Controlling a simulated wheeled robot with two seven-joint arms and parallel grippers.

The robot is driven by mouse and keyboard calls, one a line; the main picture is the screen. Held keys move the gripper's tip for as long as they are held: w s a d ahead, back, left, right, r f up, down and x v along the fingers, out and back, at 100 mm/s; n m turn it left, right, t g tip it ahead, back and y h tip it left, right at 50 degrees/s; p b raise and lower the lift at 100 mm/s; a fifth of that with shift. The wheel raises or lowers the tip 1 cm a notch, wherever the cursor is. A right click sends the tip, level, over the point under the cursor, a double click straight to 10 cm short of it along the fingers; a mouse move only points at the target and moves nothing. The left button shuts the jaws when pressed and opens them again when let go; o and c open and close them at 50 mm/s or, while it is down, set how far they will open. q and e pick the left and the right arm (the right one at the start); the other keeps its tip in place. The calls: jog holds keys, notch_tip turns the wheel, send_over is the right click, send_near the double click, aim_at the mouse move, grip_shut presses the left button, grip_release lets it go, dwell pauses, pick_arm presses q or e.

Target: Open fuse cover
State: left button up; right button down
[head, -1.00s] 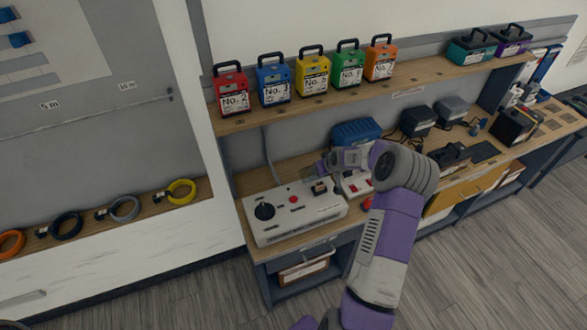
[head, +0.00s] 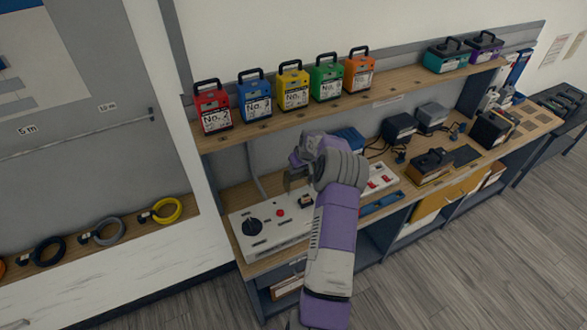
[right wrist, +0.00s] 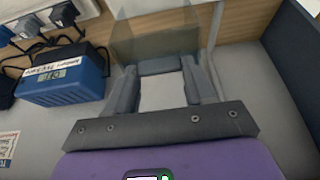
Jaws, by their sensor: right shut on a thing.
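The white control panel (head: 262,241) lies on the bench and carries a black knob (head: 252,227) and a red button (head: 281,213). My right gripper (head: 293,178) is over the panel's back right part. In the right wrist view, a clear, greyish fuse cover (right wrist: 157,35) stands up beyond the fingers. My right gripper (right wrist: 160,70) is shut on its near edge. In the head view the cover is hidden or too small to make out. My left gripper is not in view.
A second panel with red switches (head: 380,178) lies to the right of my arm. A blue box (right wrist: 62,75) stands close by in the right wrist view. The shelf (head: 300,107) above carries several coloured numbered cases. Black and grey boxes stand farther right on the bench.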

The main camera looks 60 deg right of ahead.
jog(key=shift+w+d+r, duration=0.1)
jog(key=shift+w+r, duration=0.1)
jog(key=shift+r, duration=0.05)
jog(key=c, duration=0.8)
grip_release()
jog(key=o, duration=0.4)
jog(key=shift+s+f, duration=0.1)
jog(key=shift+f, duration=0.05)
jog(key=v, duration=0.7)
jog(key=shift+r+b, duration=0.25)
jog(key=shift+b, duration=0.15)
jog(key=shift+s, duration=0.1)
